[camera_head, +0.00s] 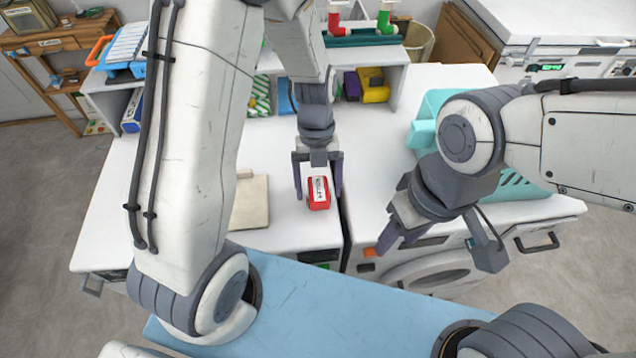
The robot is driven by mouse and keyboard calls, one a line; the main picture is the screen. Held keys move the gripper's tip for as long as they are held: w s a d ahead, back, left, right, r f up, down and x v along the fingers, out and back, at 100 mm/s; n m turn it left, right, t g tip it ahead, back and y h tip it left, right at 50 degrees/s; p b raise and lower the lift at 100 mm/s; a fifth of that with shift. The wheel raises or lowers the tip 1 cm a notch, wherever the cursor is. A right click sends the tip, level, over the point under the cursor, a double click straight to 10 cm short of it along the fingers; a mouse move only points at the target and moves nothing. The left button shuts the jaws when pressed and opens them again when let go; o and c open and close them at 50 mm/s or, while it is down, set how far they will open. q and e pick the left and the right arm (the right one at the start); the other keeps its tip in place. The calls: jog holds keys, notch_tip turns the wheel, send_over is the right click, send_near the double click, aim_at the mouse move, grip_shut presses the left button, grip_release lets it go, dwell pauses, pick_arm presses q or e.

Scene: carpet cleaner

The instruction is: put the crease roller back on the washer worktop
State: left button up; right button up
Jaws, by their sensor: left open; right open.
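A small red object (318,203) with a white label lies near the front edge of the white worktop's left section (290,232); I cannot tell for sure whether it is the crease roller. My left gripper (318,182) points down over it, open, with one finger on each side. Whether the fingers touch it is not clear. My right gripper (388,238) is open and empty, in front of the washer worktop (385,150). The washer (430,272) with its round door is below that section.
A teal basket (430,110) stands on the right section, partly hidden by my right arm. A beige folded cloth (250,203) lies left of the red object. A shelf with yellow and purple items (374,86) is at the back. A narrow seam divides the worktops.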

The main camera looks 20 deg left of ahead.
pick_arm(q)
jog(key=b+v, duration=0.1)
jog(key=v, duration=0.9)
jog(key=shift+r, duration=0.25)
jog(key=s+d+r+n+t, duration=0.1)
jog(key=s+d+n, duration=0.2)
jog(key=s+n, duration=0.5)
jog(key=s+d+r+n+t, duration=0.1)
jog(key=s+d+n, duration=0.3)
jog(key=n, duration=1.2)
jog(key=s+t, duration=0.1)
jog(key=s, duration=0.3)
jog(key=shift+s+d+r+n, duration=0.2)
jog(key=shift+s+n, duration=0.1)
jog(key=shift+s, duration=0.05)
